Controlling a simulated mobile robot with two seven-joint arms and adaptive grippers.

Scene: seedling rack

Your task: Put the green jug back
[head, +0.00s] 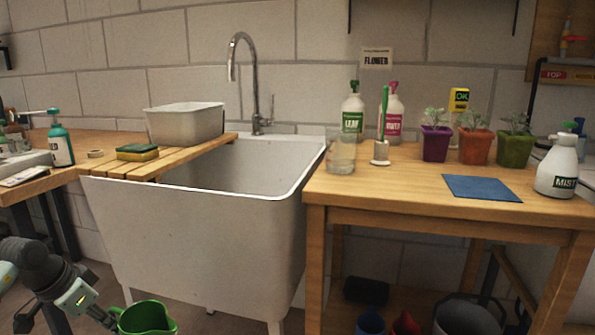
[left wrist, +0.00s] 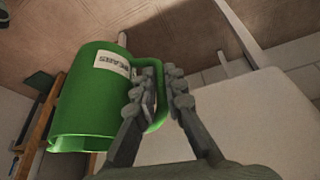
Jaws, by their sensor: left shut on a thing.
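The green jug (head: 146,319) is at the bottom left of the head view, low in front of the sink, its lower part cut off by the frame. My left gripper (head: 107,319) is at its left side. In the left wrist view the jug (left wrist: 88,100) is tilted, with a white label on its side, and the gripper (left wrist: 162,85) is shut on its handle. A blue jug (head: 370,323) and a red jug (head: 406,323) show low under the right table, partly cut off. My right gripper is not in view.
The white sink (head: 200,245) stands between the left bench and the wooden table (head: 410,190). The table carries a glass, bottles, potted seedlings, a blue mat (head: 482,188) and a mist sprayer (head: 558,168). A grey bucket (head: 466,316) is below, right of the red jug.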

